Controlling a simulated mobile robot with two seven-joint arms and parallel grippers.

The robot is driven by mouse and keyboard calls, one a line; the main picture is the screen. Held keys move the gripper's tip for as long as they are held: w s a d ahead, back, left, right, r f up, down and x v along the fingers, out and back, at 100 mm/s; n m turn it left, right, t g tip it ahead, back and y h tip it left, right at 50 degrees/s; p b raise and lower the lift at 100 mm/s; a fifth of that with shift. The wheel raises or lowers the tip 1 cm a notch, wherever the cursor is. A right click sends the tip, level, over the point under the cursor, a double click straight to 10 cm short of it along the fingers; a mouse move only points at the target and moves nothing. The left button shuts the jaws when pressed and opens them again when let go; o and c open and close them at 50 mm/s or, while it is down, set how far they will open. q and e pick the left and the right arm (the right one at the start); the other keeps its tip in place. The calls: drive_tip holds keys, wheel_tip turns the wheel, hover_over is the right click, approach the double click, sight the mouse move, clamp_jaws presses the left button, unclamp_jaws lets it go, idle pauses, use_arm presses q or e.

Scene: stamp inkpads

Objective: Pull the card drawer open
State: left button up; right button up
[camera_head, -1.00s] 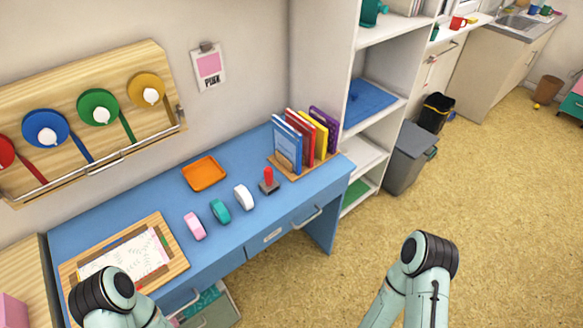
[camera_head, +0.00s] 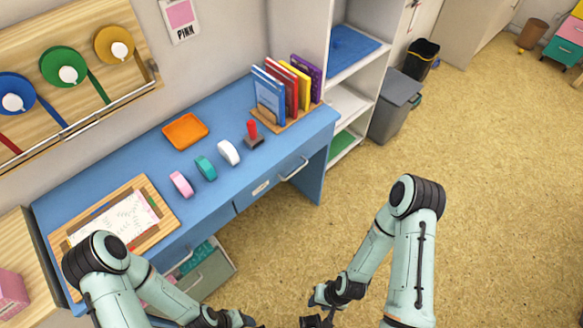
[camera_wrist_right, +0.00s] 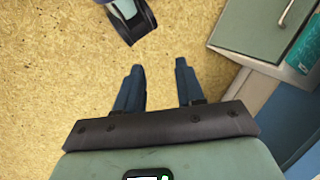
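The blue desk (camera_head: 95,197) has a front drawer with a pale label (camera_head: 260,188) and a silver bar handle (camera_head: 294,170). This drawer looks shut; I cannot read the label. My right gripper (camera_head: 317,322) is at the bottom edge of the head view, in front of the desk and away from the handle. In the right wrist view its two fingers (camera_wrist_right: 158,72) are apart with only floor between them. My left gripper is mostly cut off at the bottom of the head view; a dark gripper part (camera_wrist_right: 132,22) shows at the top of the wrist view.
A grey container with teal contents (camera_head: 203,268) is below the desk; its handle (camera_wrist_right: 285,12) shows in the wrist view.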

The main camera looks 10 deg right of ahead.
drive_tip(key=w+d+f+m+t+b, duration=0.2)
drive_tip(key=w+d+m+t+b, duration=0.15)
drive_tip(key=w, duration=0.65)
drive_tip(key=w+d+r+m+t+y+b, duration=0.25)
drive_tip(key=w+r+t+b, duration=0.35)
drive_tip(key=w, duration=0.5)
drive_tip(key=w+d+r+m+t+y+b, duration=0.15)
drive_tip(key=w+d+r+t+b, duration=0.25)
drive_tip(key=w+r+b, duration=0.45)
use_arm(q)
drive_tip(key=w+a+f+t+b, duration=0.1)
drive_tip(key=w+a+f, duration=0.1)
drive_tip(key=f, duration=0.5)
drive_tip(key=w+a+f+t+y+b, duration=0.1)
drive_tip(key=w+f, duration=0.1)
drive_tip(key=f, duration=0.6)
drive_tip(key=w+a+f+n, duration=0.1)
drive_tip(key=w+a+f, duration=0.1)
drive_tip(key=f, duration=0.6)
drive_tip(key=shift+w+a+f+t+y+b, duration=0.25)
drive_tip(key=shift+w+a+t+y+b, duration=0.1)
drive_tip(key=shift+t+y+b, duration=0.05)
use_arm(e)
drive_tip(key=r+x, duration=0.1)
drive_tip(key=x, duration=1.4)
drive_tip(key=shift+w+d+r+n, duration=0.1)
drive_tip(key=shift+w+n, duration=0.05)
drive_tip(key=shift+n, duration=0.1)
clamp_jaws()
